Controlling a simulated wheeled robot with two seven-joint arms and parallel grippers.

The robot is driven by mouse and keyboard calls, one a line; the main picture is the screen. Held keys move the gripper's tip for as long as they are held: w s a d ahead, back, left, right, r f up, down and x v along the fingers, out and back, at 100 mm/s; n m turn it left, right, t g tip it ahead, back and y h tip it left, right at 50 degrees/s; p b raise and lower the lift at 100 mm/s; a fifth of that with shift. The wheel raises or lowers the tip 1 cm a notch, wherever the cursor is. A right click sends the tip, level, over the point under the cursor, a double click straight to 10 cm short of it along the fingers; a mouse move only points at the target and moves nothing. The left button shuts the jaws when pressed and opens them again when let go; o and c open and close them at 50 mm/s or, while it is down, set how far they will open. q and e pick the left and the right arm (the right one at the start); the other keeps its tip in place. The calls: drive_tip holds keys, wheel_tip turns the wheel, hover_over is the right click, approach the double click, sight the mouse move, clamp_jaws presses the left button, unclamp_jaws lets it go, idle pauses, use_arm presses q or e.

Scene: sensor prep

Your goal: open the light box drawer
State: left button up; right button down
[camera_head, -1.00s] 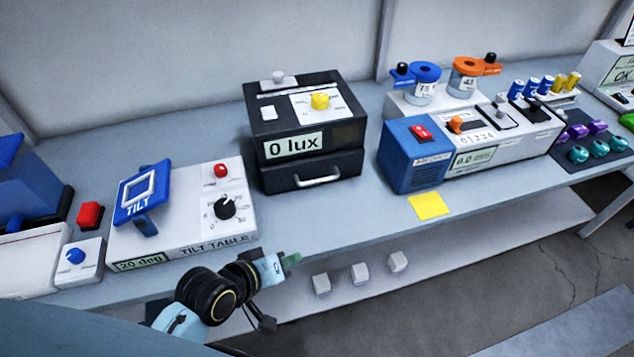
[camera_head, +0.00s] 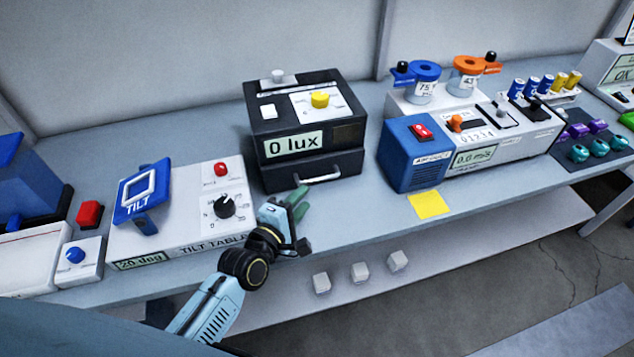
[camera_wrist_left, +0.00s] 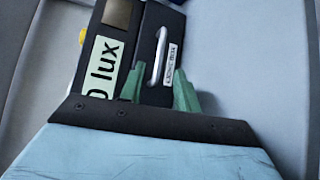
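The black light box (camera_head: 306,116) stands on the bench and its display reads "0 lux". Its drawer (camera_head: 278,179) is the lower section, shut, with a silvery bar handle (camera_head: 317,178) on the front. My left gripper (camera_head: 299,200) is just in front of the drawer, a little below and left of the handle. In the left wrist view its green fingertips (camera_wrist_left: 158,92) are apart and point toward the handle (camera_wrist_left: 160,57), which shows beyond them, not clearly between them. The drawer label (camera_wrist_left: 172,62) also shows there. My right gripper is not in view.
A white tilt table (camera_head: 185,215) stands to the left of the light box. A blue and white airflow device (camera_head: 412,155) stands to the right. A yellow square (camera_head: 428,205) lies near the bench edge. Several small white cubes (camera_head: 360,272) rest on the lower shelf.

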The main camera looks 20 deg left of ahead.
use_arm(q)
drive_tip(key=x, duration=0.7)
drive_tip(key=shift+w+f+b, duration=0.1)
drive_tip(key=shift+w+b, duration=0.25)
clamp_jaws()
